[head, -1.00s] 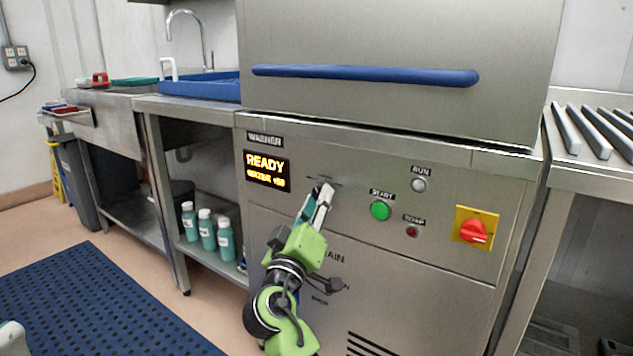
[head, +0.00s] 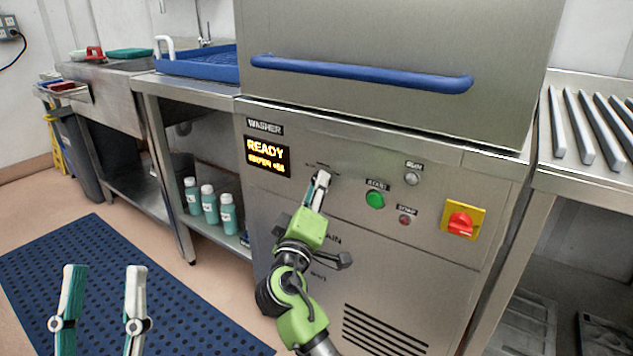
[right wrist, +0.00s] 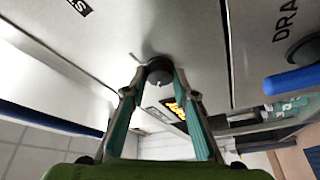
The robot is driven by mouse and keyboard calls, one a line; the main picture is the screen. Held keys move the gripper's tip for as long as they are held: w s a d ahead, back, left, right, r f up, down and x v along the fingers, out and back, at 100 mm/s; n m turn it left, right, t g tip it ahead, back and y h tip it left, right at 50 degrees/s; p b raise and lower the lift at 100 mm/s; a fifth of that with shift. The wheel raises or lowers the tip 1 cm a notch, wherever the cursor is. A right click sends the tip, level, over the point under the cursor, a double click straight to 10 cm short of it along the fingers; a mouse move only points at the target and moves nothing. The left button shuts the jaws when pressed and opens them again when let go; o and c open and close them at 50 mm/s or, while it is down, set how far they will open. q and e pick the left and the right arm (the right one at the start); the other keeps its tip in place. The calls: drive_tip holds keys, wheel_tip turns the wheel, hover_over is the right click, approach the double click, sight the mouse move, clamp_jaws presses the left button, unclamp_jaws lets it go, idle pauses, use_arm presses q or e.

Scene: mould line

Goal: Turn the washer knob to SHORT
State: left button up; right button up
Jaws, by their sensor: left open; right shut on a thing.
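The washer (head: 390,135) is a steel machine with a lit READY display (head: 267,157). In the right wrist view, the dark round washer knob (right wrist: 159,69) sits on the steel panel, between the fingertips of my right gripper (right wrist: 152,82). That gripper (head: 320,180) is shut on the knob and hides it in the head view. The setting marks around the knob are too small or covered to read, so I cannot tell where it points. My left gripper (head: 106,270) is open and empty, low at the left above the floor mat.
The panel also has a green START button (head: 375,200), a small red button (head: 404,220) and a red switch on a yellow plate (head: 461,219). A blue door handle (head: 360,74) crosses above. Several teal bottles (head: 209,205) stand on the left shelf.

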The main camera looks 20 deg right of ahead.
use_arm(q)
drive_tip(key=w+f+g+y+p, duration=0.1)
drive_tip(key=w+f+g+y, duration=0.1)
drive_tip(key=w+f+g, duration=0.2)
drive_tip(key=shift+w+d+f, duration=0.15)
drive_tip(key=shift+w+f, duration=0.25)
drive_tip(key=shift+f, duration=1.25)
use_arm(e)
drive_tip(key=shift+d+r+n, duration=0.1)
drive_tip(key=shift+r+n, duration=0.05)
drive_tip(key=shift+n, duration=0.25)
drive_tip(key=o, duration=1.1)
use_arm(q)
drive_tip(key=shift+g, duration=0.3)
use_arm(e)
drive_tip(key=v, duration=0.7)
drive_tip(key=shift+s, duration=0.25)
